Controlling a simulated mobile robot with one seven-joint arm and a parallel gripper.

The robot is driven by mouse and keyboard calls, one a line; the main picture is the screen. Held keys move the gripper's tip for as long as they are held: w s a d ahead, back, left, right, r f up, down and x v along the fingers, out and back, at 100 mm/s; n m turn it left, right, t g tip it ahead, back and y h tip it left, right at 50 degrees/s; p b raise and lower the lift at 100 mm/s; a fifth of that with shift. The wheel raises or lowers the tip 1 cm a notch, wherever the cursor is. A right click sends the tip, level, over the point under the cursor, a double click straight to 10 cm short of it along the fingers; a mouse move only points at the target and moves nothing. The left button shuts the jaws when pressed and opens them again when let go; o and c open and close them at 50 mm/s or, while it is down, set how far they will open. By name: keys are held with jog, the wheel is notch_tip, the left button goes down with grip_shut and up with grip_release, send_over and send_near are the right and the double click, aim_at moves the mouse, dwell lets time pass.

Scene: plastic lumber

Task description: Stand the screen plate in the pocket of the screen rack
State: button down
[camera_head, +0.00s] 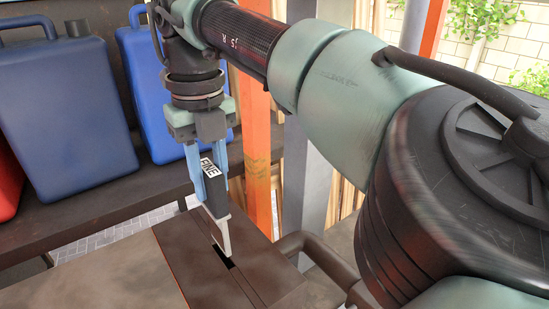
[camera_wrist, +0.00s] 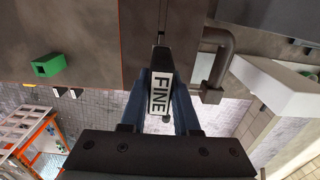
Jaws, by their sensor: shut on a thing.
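The screen plate (camera_head: 216,190) is a thin dark plate with a white FINE label and a pale lower part. My gripper (camera_head: 207,178) has its two blue fingers shut on the plate, and holds it roughly upright. The screen rack (camera_head: 264,267) is a brown block at the end of the bench, with a narrow dark slot (camera_head: 231,263) as its pocket. The plate's lower end is at the slot; I cannot tell how far in it is. The wrist view shows the plate's label (camera_wrist: 160,94) between my fingers (camera_wrist: 160,103); its lower edge is hidden there.
Blue jugs (camera_head: 62,115) and part of a red one (camera_head: 9,180) stand on a dark shelf behind. An orange post (camera_head: 257,160) rises close behind the rack. A green block (camera_wrist: 48,65) lies left in the wrist view.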

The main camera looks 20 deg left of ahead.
jog(key=shift+r+p, duration=4.45)
jog(key=shift+r, duration=0.35)
jog(key=shift+f, duration=0.1)
